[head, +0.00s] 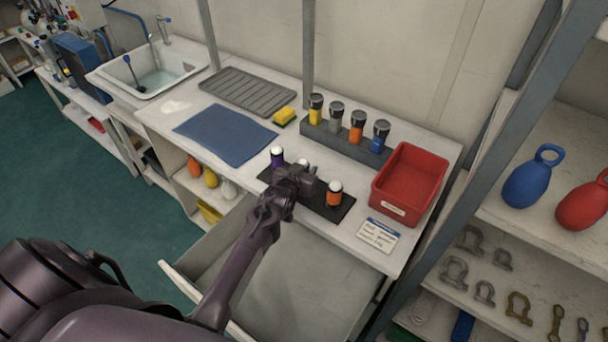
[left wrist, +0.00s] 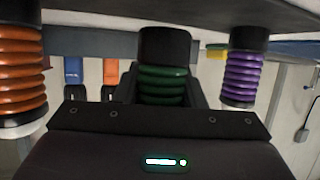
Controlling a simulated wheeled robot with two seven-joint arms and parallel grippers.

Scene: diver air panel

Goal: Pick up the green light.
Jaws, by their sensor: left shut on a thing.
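The green light (left wrist: 164,84) has green ribs and a black end. It is between the fingers of my left gripper (left wrist: 165,98) in the left wrist view, and the gripper is shut on it. In the head view my left gripper (head: 298,183) is over the black mat (head: 318,207) and hides most of the green light. I cannot tell whether the light touches the mat. The purple light (head: 277,156) and the orange light (head: 334,193) stand on the mat on either side; the left wrist view also shows the purple light (left wrist: 241,75) and orange light (left wrist: 16,72). My right gripper is not in view.
A red bin (head: 408,184) and a label card (head: 379,234) are at the right of the bench. Behind the mat is a grey rack (head: 318,131) of several torches. A blue mat (head: 225,134) and yellow sponge (head: 284,116) lie left. An open drawer (head: 300,282) is below.

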